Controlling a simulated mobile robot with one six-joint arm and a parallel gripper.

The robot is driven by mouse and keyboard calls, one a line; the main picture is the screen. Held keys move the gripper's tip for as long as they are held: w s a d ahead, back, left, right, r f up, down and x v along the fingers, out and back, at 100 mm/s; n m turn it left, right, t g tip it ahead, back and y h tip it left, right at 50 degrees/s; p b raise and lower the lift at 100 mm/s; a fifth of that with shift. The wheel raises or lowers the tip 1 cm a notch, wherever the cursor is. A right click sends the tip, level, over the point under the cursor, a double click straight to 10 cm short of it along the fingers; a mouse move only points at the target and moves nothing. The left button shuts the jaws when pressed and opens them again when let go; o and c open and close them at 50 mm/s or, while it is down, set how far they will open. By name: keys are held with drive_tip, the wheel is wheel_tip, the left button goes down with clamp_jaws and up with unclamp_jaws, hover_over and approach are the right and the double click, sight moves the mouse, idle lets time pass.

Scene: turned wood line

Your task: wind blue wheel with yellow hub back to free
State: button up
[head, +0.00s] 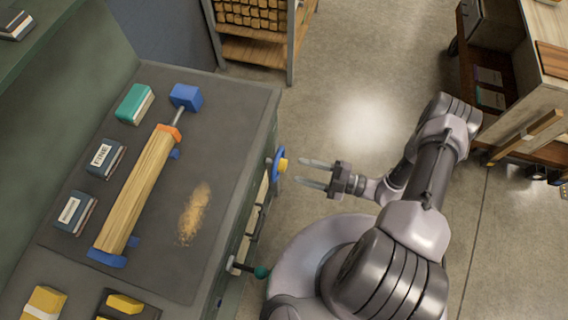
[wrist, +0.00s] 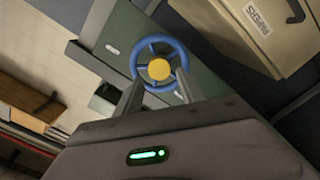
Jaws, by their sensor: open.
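The blue wheel with a yellow hub (head: 279,165) is on the front side of the grey-green bench, seen nearly edge-on in the head view. In the wrist view the blue wheel (wrist: 139,62) shows face-on, with its yellow hub (wrist: 159,69) between my fingers. My gripper (head: 303,173) is open and points at the wheel from the right, with a small gap between the fingertips and the wheel in the head view. In the wrist view my gripper (wrist: 158,88) shows its two fingers apart, overlapping the wheel's lower rim. Nothing is seen held.
On the bench top (head: 235,130), a long wood piece (head: 137,190) lies clamped between blue and orange ends. Sawdust (head: 194,212) lies beside it. A teal-knobbed lever (head: 261,272) sticks out lower on the bench front.

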sight(283, 166)
drive_tip(key=x, duration=0.7)
drive_tip(key=shift+b, duration=0.4)
clamp_jaws()
drive_tip(key=shift+f+n, duration=0.1)
drive_tip(key=shift+n, duration=0.2)
